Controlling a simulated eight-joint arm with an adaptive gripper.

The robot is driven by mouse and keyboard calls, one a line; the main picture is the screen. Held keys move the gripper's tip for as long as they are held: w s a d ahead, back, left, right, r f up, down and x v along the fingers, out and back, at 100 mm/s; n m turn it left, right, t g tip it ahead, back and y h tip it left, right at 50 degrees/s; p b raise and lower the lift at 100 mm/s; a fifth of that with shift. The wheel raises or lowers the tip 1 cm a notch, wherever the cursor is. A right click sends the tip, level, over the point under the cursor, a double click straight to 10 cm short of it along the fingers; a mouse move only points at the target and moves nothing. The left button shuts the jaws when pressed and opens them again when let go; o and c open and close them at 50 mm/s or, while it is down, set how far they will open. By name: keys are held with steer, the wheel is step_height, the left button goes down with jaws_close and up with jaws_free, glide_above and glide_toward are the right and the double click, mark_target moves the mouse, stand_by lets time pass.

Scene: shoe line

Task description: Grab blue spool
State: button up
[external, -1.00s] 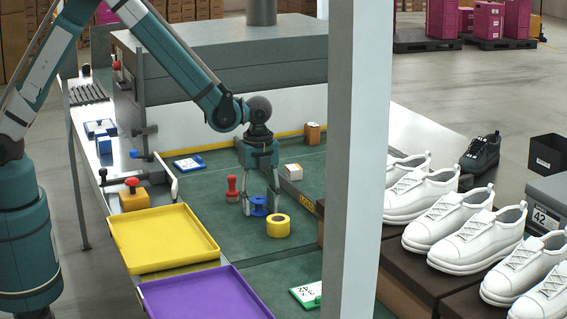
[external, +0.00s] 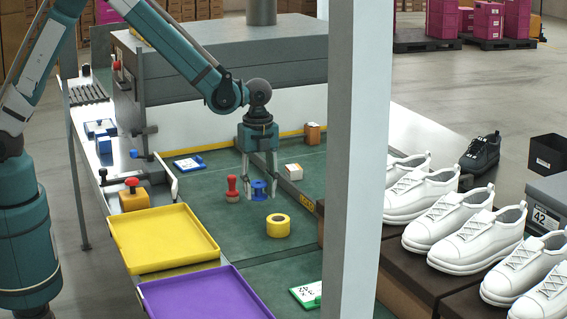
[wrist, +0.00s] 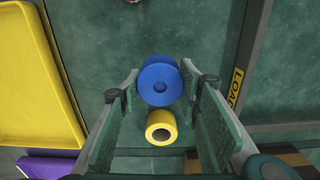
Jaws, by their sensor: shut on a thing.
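The blue spool (external: 259,190) is between the fingers of my gripper (external: 260,179) in the external view, held above the green work surface. In the wrist view the blue spool (wrist: 160,82) fills the space between the fingertips of my gripper (wrist: 160,90). My gripper is shut on it. A yellow tape roll (external: 278,226) lies on the surface in front of the spool, apart from it. It also shows in the wrist view (wrist: 161,118), below the spool in the picture.
A red stamp (external: 233,190) stands just left of the spool. A yellow tray (external: 165,265) and a purple tray (external: 205,297) lie at the front left. A grey post (external: 357,150) rises in the foreground.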

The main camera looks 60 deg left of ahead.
mark_target(259, 184)
steer(key=shift+r+p, duration=0.35)
steer(key=shift+r, duration=2)
